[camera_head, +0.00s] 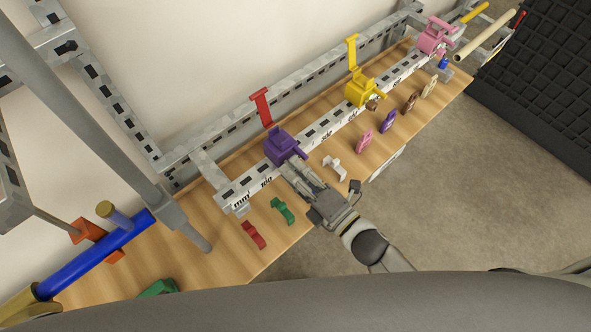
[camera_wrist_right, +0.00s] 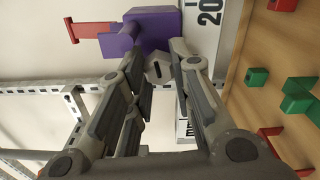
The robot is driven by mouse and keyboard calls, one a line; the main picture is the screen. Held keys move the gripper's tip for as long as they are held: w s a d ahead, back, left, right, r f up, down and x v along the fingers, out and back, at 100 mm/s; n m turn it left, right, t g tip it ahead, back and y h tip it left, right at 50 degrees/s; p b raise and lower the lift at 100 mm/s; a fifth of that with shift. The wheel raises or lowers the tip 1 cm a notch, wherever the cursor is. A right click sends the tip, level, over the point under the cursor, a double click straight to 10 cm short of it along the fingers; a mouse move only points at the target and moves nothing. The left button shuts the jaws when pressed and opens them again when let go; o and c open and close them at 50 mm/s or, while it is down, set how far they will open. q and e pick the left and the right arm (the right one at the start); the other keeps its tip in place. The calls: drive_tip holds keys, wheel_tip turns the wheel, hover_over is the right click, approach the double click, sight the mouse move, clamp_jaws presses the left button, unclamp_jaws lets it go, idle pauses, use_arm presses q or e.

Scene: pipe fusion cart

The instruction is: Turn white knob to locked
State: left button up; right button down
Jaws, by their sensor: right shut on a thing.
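A purple clamp block (camera_head: 281,147) sits on the slotted metal rail with the printed scale. In the right wrist view, a small whitish knob (camera_wrist_right: 159,67) is on the near side of the purple block (camera_wrist_right: 150,32). My right gripper (camera_head: 292,172) reaches up to the purple block from the lower right. In the right wrist view its fingers (camera_wrist_right: 163,76) are on both sides of the knob, shut on it. In the head view the fingers hide the knob. Its locked marking cannot be seen. My left gripper is not in view.
A loose white piece (camera_head: 336,167) lies on the wooden board close to my right gripper. Green (camera_head: 283,211) and red (camera_head: 253,235) pieces lie to the lower left. A red lever (camera_head: 261,107) stands behind the purple block. A yellow clamp (camera_head: 360,91) is farther along the rail.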

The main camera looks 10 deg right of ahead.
drive_tip(key=c, duration=1.3)
unclamp_jaws()
drive_tip(key=v, duration=1.2)
